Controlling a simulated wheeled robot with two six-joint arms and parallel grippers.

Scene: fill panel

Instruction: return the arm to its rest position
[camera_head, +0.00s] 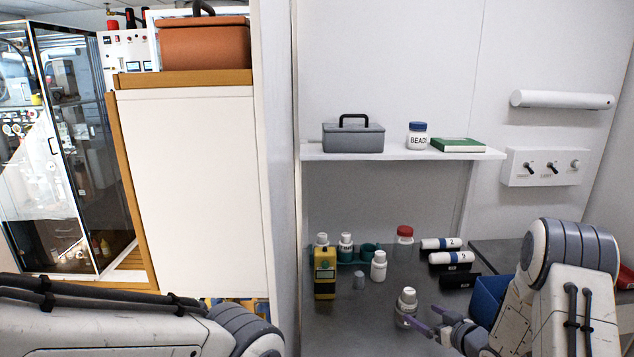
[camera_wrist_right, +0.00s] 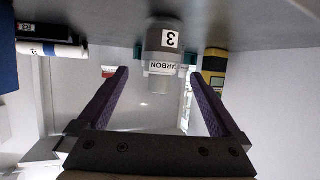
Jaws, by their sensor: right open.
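My right gripper (camera_head: 424,318) is open and empty, low over the counter at the right of the head view. A white-capped bottle (camera_head: 406,302) stands upright at its fingertips. In the right wrist view my right gripper (camera_wrist_right: 158,72) has its two purple fingers spread wide. A bottle labelled CARBON and 3 (camera_wrist_right: 163,42) shows upside down beyond the gap between them, with no finger seen pressing on it. My left arm crosses the lower left of the head view, but its gripper is out of view.
Behind stand a yellow-black device (camera_head: 325,274), a white bottle (camera_head: 379,268), a small grey cup (camera_head: 359,282), a red-capped jar (camera_head: 404,245) and lying labelled cylinders (camera_head: 451,257). A blue bin (camera_head: 488,298) sits beside my right arm. A shelf (camera_head: 400,154) hangs above.

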